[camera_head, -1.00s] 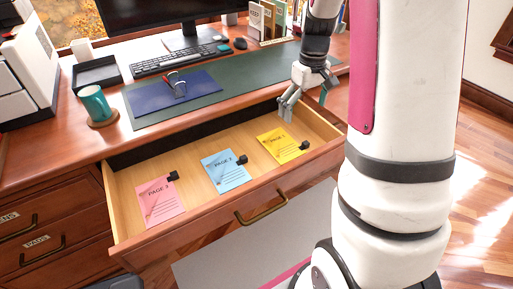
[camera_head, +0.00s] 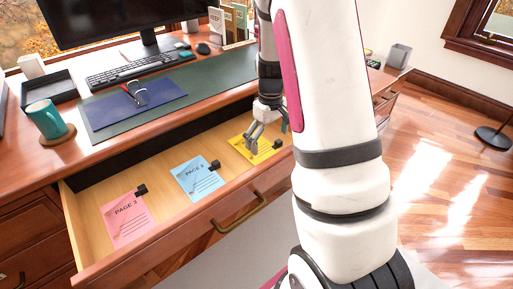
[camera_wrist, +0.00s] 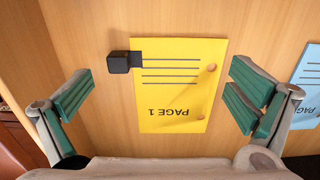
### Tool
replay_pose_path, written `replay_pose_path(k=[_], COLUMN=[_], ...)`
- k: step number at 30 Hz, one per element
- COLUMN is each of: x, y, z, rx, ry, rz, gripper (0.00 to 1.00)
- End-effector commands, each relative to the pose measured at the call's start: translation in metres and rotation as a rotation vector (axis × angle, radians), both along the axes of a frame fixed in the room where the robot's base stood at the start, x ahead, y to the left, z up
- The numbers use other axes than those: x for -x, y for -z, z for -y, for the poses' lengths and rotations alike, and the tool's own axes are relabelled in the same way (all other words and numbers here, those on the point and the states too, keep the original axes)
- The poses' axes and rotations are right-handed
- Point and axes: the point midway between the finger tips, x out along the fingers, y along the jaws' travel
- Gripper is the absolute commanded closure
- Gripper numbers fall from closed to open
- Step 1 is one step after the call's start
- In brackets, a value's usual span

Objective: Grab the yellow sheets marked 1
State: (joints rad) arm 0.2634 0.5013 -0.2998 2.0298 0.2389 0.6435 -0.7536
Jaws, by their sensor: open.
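The yellow sheets (camera_wrist: 180,92) marked PAGE 1 lie flat on the drawer bottom, with a black clip (camera_wrist: 119,62) on one edge. In the head view the yellow sheets (camera_head: 262,151) are at the right end of the open drawer (camera_head: 108,272), partly hidden by my gripper (camera_head: 254,145). In the wrist view my gripper (camera_wrist: 158,106) is open. Its green-padded fingers stand on either side of the sheets, apart from them, with nothing between the pads. The height above the sheets is hard to tell.
Blue sheets (camera_head: 197,179) lie in the drawer's middle and pink sheets (camera_head: 127,218) at its left, each with a black clip. The drawer walls bound the space. A mug (camera_head: 46,120), keyboard (camera_head: 124,71) and blue folder (camera_head: 115,111) are on the desk above.

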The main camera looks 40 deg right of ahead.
Motion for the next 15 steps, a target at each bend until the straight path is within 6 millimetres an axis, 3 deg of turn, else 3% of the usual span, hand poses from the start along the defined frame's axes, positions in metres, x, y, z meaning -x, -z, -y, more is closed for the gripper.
replay_pose_path(k=[1,4,11,15], x=[0.001,0.0,0.0,0.0], y=[0.011,0.021,0.021,0.021], z=[0.0,0.0,0.0,0.0], rx=[-0.001,0.0,0.0,0.0], ry=[0.0,-0.001,-0.001,-0.001], rz=[-0.003,-0.001,0.0,0.0], gripper=[0.0,0.0,0.0,0.29])
